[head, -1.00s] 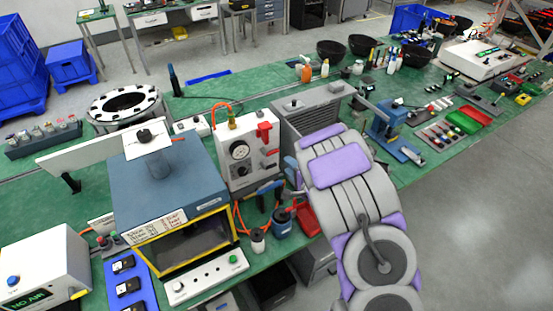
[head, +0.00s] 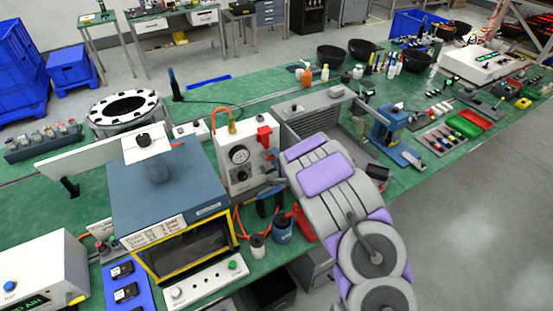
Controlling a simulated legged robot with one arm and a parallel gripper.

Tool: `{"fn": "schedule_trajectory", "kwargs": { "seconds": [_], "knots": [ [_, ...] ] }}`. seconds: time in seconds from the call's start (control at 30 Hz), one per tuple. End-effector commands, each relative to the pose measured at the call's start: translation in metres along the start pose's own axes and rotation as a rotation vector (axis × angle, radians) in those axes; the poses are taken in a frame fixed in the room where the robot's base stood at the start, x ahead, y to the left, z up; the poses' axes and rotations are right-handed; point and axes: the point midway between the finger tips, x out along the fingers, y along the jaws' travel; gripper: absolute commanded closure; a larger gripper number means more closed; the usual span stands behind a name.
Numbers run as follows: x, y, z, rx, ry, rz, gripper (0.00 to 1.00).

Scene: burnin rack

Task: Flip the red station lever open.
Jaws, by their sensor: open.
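The red lever (head: 264,137) is on the upper right of the front of a white station box (head: 235,176) with a round gauge. It sticks up and looks clear of my gripper. My gripper (head: 271,190) is partly hidden by my own grey and purple arm; it is open, low in front of the station's right side and below the lever. Whether it touches the station is not clear.
A blue-grey oven (head: 165,188) with a yellow-framed window stands left of the station. A grey finned box (head: 312,112) stands behind on the right. A black-topped jar (head: 257,246) and a blue container (head: 281,228) stand in front, beside an orange hose.

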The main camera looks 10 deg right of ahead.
Motion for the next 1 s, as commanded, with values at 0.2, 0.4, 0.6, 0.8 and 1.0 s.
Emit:
{"fn": "schedule_trajectory", "kwargs": {
  "seconds": [0.2, 0.4, 0.6, 0.8, 1.0],
  "knots": [
    [0.0000, -0.0002, -0.0001, 0.000, 0.000, 0.000, 0.75],
    [0.0000, -0.0001, -0.0001, 0.000, 0.000, 0.000, 0.95],
    [0.0000, 0.0006, -0.0001, 0.000, 0.000, 0.001, 1.00],
    [-0.0001, 0.0009, 0.0001, -0.011, 0.002, 0.003, 1.00],
    [-0.0005, -0.0012, 0.0004, -0.075, 0.015, 0.004, 1.00]
  ]
}}
